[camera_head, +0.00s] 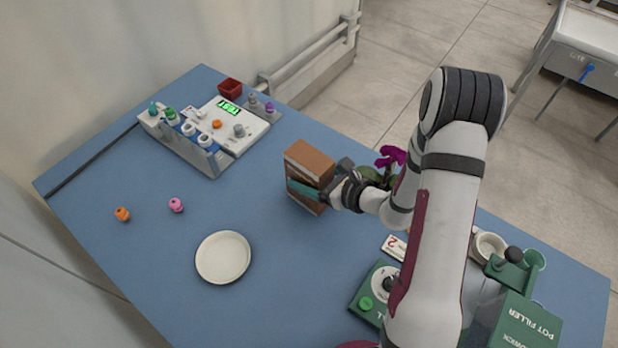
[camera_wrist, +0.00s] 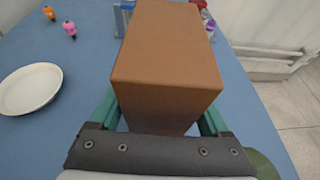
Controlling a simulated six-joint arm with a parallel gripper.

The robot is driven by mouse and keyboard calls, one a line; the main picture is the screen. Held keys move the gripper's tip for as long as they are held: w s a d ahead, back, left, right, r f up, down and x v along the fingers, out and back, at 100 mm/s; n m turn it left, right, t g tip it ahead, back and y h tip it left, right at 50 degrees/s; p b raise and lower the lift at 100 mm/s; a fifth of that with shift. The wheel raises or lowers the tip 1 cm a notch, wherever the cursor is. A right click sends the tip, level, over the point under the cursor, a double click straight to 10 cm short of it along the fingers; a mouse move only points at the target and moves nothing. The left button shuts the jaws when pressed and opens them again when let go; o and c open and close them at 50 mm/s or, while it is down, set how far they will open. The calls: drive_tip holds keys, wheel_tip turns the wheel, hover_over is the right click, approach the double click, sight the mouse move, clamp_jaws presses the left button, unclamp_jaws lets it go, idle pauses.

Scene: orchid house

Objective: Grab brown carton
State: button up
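The brown carton (camera_head: 311,158) stands upright on the blue table near its middle, and its top fills the centre of the wrist view (camera_wrist: 168,60). My gripper (camera_head: 303,189) reaches in from the right at about the carton's mid height. One teal finger lies along the near side of the carton. In the wrist view, the fingers of my gripper (camera_wrist: 160,115) stand on either side of the carton, with narrow strips of blue table between fingers and carton. The gripper looks open around it. The fingertips are partly hidden by the carton.
A white plate (camera_head: 223,257) lies front left, with a pink piece (camera_head: 176,205) and an orange piece (camera_head: 122,214) nearby. A bottle rack (camera_head: 190,150) and a white device (camera_head: 245,133) stand behind. A purple-flowered plant (camera_head: 391,156) is close behind my wrist. A green pot filler (camera_head: 525,322) stands at right.

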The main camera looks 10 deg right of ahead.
clamp_jaws()
